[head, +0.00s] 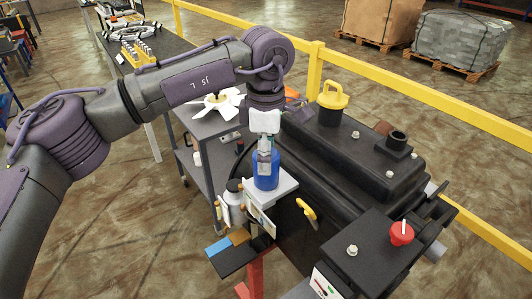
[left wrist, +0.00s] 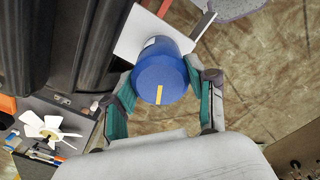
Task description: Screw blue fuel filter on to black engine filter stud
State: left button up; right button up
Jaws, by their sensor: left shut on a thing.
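The blue fuel filter (head: 266,174) is upright over a light grey mount plate (head: 287,188) on the near left side of the black engine (head: 352,160). My left gripper (head: 265,152) comes from above and is shut on the filter's upper part. In the left wrist view the filter's round blue end (left wrist: 161,80), with a yellow mark, shows between the two green-sided fingers. The filter stud is hidden under the filter. I cannot tell whether the filter is threaded on or only resting there. My right gripper is not in view.
A yellow cap (head: 332,97) and a red knob (head: 402,233) stand up from the engine. A grey cart (head: 205,125) with a white fan (head: 221,102) stands close behind the filter. A yellow rail (head: 420,95) runs behind the engine.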

pick_arm(q)
jog(key=o, duration=1)
jog(key=shift+s+f, duration=0.15)
jog(key=shift+f, duration=0.25)
jog(key=o, duration=0.5)
jog(key=shift+r, duration=0.15)
